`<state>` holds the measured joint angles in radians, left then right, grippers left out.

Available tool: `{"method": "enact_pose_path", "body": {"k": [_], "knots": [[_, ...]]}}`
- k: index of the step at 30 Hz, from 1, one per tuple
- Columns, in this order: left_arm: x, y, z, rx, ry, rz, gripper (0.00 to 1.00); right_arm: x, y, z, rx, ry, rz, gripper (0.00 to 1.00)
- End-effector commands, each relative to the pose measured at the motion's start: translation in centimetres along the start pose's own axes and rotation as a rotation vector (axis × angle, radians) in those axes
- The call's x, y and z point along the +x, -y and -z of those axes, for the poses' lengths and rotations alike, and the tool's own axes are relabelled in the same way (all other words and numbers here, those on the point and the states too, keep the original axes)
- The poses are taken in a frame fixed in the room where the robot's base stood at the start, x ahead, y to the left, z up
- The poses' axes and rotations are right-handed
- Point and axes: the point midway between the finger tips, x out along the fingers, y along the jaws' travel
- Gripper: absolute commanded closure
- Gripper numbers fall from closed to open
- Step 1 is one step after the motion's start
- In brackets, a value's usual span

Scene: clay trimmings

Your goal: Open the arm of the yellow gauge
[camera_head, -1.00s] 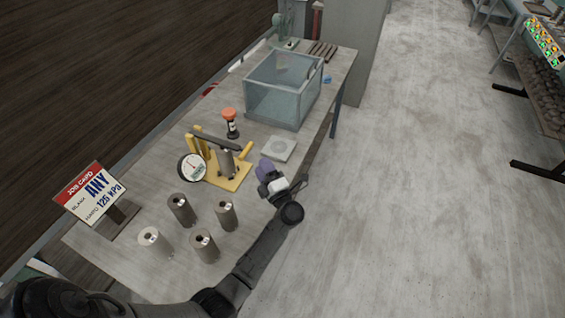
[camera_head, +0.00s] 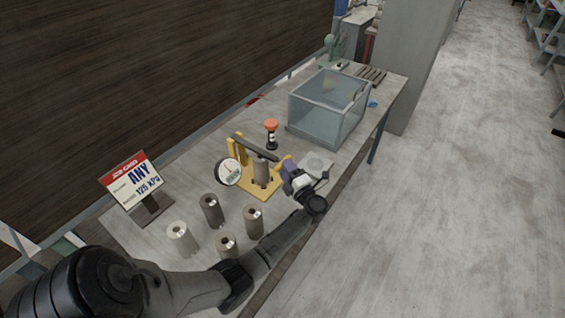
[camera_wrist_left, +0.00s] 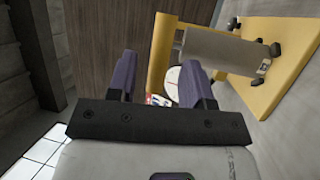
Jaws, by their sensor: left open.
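The yellow gauge (camera_head: 262,190) stands on the table, with a yellow base, yellow uprights and a round white dial (camera_head: 229,172) on its left. Its dark arm (camera_head: 255,147) lies across the top, over a grey cylinder standing on the base. The arm's yellow end is close to my left gripper (camera_head: 290,170). My left gripper is open, its purple fingers at the gauge's right side. In the left wrist view, a yellow bar (camera_wrist_left: 161,50) shows beyond and between the spread fingers (camera_wrist_left: 158,78); contact cannot be told. My right gripper is out of view.
Several loose cylinders, including a pale one (camera_head: 181,238), stand in front of the gauge. A job card (camera_head: 133,180) stands at left. An orange-topped item (camera_head: 271,133) and a clear bin (camera_head: 328,108) stand behind.

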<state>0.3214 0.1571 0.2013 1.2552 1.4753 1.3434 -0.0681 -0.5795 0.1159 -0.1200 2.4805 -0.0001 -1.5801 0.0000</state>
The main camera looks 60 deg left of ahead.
Motion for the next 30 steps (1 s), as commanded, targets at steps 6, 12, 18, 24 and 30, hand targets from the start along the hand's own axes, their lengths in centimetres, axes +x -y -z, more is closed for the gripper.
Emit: {"method": "enact_pose_path", "body": {"k": [6, 12, 18, 24, 30], "knots": [[2.3, 0.0, 0.0, 0.000, 0.000, -0.002, 0.54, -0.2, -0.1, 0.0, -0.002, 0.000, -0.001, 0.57], [3.1, 0.0, 0.0, -0.001, 0.000, 0.000, 0.54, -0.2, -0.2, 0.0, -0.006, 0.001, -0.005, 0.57], [3.1, 0.0, 0.0, -0.001, 0.001, 0.000, 0.54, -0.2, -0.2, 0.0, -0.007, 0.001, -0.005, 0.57], [3.1, 0.0, 0.0, 0.000, 0.000, 0.000, 0.64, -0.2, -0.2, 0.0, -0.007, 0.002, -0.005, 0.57], [3.1, 0.0, 0.0, 0.000, 0.000, 0.000, 0.83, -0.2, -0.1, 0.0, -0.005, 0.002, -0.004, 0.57]]}}
